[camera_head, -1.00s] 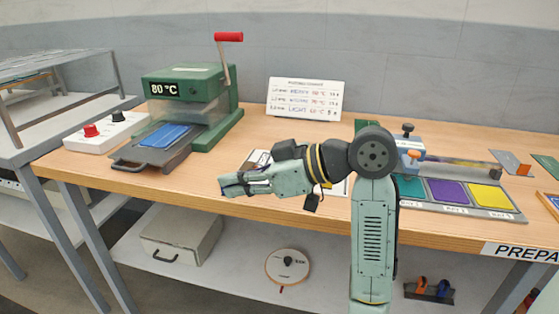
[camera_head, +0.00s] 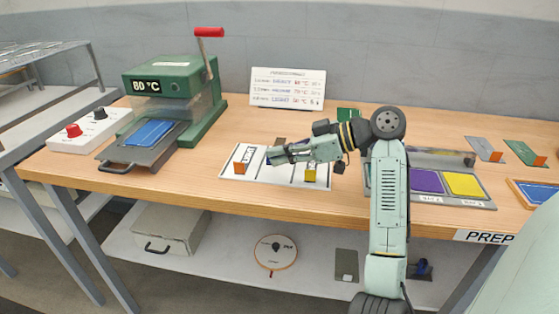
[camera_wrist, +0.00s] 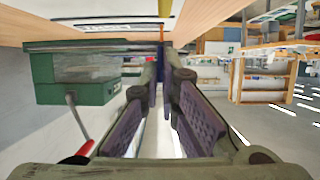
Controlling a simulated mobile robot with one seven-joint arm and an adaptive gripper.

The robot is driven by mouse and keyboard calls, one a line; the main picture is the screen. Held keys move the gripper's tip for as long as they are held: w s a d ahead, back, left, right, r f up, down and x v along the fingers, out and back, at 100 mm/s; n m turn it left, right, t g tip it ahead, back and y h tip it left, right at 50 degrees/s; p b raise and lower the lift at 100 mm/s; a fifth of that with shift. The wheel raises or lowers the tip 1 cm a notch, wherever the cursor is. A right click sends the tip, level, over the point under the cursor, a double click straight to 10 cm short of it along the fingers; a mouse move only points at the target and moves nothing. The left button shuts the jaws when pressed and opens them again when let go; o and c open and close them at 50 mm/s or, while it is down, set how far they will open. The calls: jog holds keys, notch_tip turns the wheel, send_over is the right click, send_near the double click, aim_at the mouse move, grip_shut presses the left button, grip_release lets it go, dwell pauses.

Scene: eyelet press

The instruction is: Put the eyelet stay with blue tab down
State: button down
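My gripper (camera_head: 275,156) reaches left over the white tray (camera_head: 233,175), its fingers pointing level and close to the tray. In the wrist view, its padded fingers (camera_wrist: 160,85) close in towards each other with a dark blue piece (camera_wrist: 153,92) at the tips, which looks like the blue tab of the eyelet stay. Most of that stay is hidden behind the fingers; whether it touches the tray cannot be told. In the tray, a stay with an orange tab (camera_head: 239,168) stands to the left and one with a yellow tab (camera_head: 310,175) to the right.
The green press (camera_head: 175,92) with its blue pad (camera_head: 152,132) stands left of the tray. A white sign (camera_head: 288,88) stands behind. Purple (camera_head: 427,182) and yellow (camera_head: 464,185) pads lie to the right. The table's front edge is close below the tray.

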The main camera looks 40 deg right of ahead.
aim_at(280, 179)
jog(key=shift+a+f+p, duration=0.1)
jog(key=shift+f+p, duration=0.25)
jog(key=shift+f, duration=1.25)
jog(key=shift+f, duration=0.2)
jog(key=c, duration=1.8)
grip_release()
jog(key=shift+r, duration=0.3)
jog(key=shift+s+d, duration=0.25)
jog(key=b+v, duration=0.3)
jog(key=v, duration=0.8)
jog(key=shift+s+r+b, duration=0.1)
jog(key=shift+r+b, duration=0.1)
jog(key=shift+b, duration=0.15)
